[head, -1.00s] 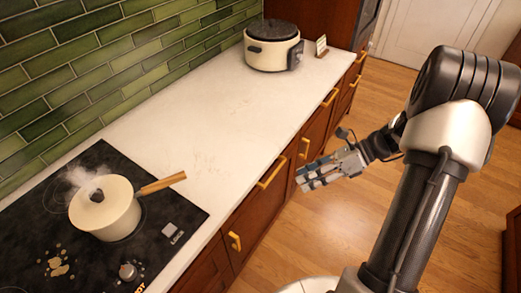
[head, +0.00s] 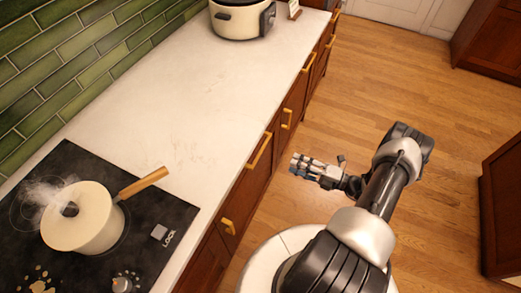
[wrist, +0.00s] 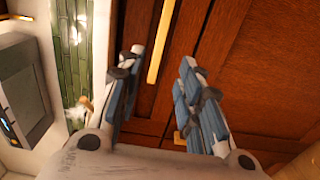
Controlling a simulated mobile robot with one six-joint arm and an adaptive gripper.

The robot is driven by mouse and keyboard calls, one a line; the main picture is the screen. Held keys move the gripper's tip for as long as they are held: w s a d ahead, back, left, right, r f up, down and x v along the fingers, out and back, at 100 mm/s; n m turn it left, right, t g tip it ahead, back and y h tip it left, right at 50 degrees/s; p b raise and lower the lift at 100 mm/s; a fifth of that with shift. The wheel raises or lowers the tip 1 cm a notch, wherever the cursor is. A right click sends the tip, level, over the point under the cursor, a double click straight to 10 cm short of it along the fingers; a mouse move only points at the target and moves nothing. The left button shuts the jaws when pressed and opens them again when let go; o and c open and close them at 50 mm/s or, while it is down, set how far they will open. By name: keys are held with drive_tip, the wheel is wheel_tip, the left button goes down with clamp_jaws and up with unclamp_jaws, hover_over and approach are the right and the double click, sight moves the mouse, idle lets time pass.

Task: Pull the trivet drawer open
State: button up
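The wooden drawer front (head: 251,172) under the counter carries a long brass bar handle (head: 259,150). No label shows, so I cannot tell for certain that it is the trivet drawer. It looks shut. My gripper (head: 297,166) is to the right of this handle in the head view, apart from the cabinet fronts. In the wrist view my gripper (wrist: 162,57) has its two fingers spread with nothing between them. A long brass handle (wrist: 160,42) shows beyond the gap between the fingertips, not touched.
The counter (head: 170,120) holds a black cooktop (head: 150,215) with a steaming cream pot (head: 85,225), and a cream cooker (head: 238,20) at the far end. Other brass handles (head: 228,227) line the cabinets. Open wood floor (head: 400,80) lies to the right.

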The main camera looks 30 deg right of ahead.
sight(262, 150)
drive_tip(key=b+x, duration=0.1)
drive_tip(key=x, duration=1.4)
drive_tip(key=shift+s, duration=0.1)
drive_tip(key=shift+c, duration=0.3)
clamp_jaws()
